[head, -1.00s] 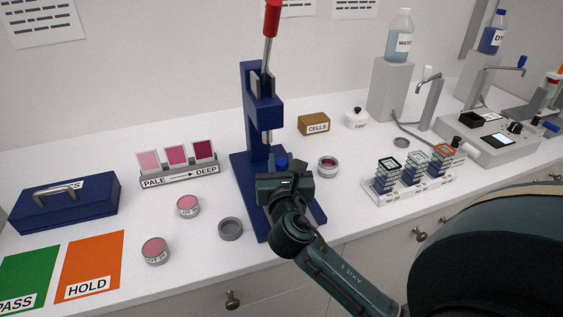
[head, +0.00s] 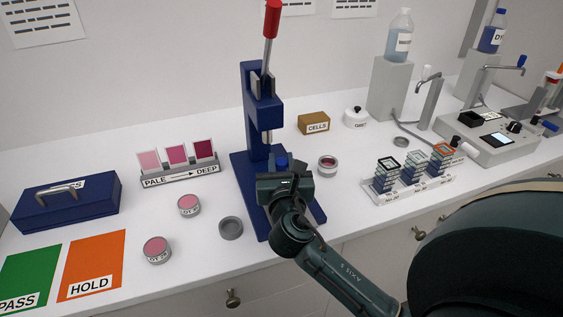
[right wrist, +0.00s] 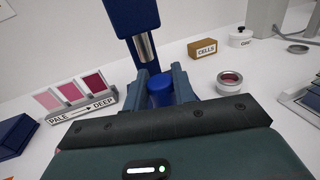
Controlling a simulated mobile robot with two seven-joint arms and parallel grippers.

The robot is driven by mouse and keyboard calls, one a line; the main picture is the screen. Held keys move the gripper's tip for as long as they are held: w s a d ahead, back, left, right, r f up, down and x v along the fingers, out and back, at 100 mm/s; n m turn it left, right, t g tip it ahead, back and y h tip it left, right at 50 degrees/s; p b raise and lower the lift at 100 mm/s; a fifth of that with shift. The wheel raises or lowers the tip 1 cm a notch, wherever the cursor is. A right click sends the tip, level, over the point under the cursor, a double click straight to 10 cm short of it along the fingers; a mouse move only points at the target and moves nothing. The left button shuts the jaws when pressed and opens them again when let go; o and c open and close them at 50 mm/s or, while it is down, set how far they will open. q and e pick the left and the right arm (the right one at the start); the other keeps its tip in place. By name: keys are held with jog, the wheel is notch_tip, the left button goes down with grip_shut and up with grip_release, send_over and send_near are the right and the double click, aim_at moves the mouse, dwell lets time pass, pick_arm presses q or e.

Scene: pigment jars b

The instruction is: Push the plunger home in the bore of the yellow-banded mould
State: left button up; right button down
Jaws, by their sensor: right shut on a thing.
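My right gripper (head: 284,176) is low over the base of the blue press (head: 262,115), in front of its column. In the right wrist view its two fingers (right wrist: 161,88) are shut on a blue round-topped piece, seemingly the plunger (right wrist: 159,91). The plunger's blue top also shows just beyond the gripper in the head view (head: 281,160). The press's metal ram (right wrist: 146,47) is above and behind it, with a gap between. The mould, its yellow band and the bore are hidden, so I cannot tell how deep the plunger sits. My left gripper is not in view.
The press's red-handled lever (head: 271,20) stands raised. An empty grey ring-like dish (head: 230,228) and pink jars (head: 189,206) lie left of the base. A small jar (head: 328,166) and a slide rack (head: 410,187) stand to the right. The front left counter has coloured mats (head: 92,262).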

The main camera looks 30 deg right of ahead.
jog(key=shift+r+p, duration=0.1)
jog(key=shift+p, duration=0.25)
dwell(0.3)
jog(key=shift+f+b, duration=0.55)
jog(key=shift+f, duration=0.8)
jog(key=shift+r, duration=0.1)
jog(key=shift+r+p, duration=0.8)
jog(key=shift+p, duration=0.3)
